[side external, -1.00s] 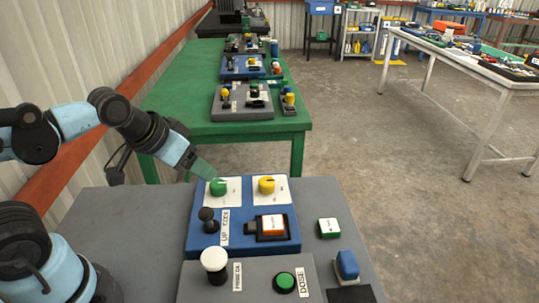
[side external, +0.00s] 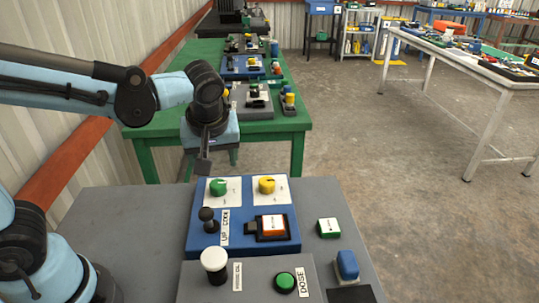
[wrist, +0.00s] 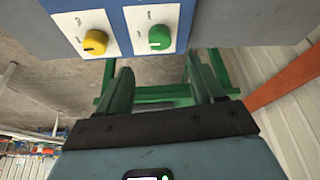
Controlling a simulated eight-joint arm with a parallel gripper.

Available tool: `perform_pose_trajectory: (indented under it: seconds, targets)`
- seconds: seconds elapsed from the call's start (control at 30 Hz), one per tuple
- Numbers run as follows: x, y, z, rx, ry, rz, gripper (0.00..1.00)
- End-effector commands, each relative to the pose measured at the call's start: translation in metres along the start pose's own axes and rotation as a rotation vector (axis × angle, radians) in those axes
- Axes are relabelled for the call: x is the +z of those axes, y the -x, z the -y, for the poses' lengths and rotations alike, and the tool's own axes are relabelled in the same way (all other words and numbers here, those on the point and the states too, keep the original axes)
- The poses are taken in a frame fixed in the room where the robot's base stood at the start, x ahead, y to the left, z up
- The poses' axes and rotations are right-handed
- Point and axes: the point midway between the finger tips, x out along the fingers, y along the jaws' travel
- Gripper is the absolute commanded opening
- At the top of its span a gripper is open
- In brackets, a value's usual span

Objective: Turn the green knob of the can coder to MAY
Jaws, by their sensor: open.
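The can coder is a blue box (side external: 240,240) on the grey bench. Its green knob (side external: 218,187) sits on a white plate at the back left, and a pale mark shows on it. In the wrist view the green knob (wrist: 160,37) shows upside down near the top, with tiny dial labels too small to read. I cannot tell which month it points to. My gripper (wrist: 162,72) is open and empty, its green fingers apart and clear of the knob. In the side view my gripper (side external: 204,164) hangs behind and above the box's back edge; its fingers are hard to make out.
Beside it are a yellow knob (side external: 267,185), a black lever (side external: 208,220) and an orange-and-white switch (side external: 273,225). A grey box (side external: 255,268) with a white knob and green button stands in front. A green table (side external: 250,125) stands behind.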

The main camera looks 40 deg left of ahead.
Motion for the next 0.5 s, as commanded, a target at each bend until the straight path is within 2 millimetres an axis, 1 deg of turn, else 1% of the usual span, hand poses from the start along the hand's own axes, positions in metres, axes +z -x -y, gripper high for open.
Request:
perform_pose_trajectory:
  seconds: [0.1, 0.5]
  targets:
    - [0.000, -0.017, 0.000, 0.000, 0.001, 0.000, 0.67]
    - [-0.001, -0.072, 0.000, 0.001, 0.000, 0.001, 0.67]
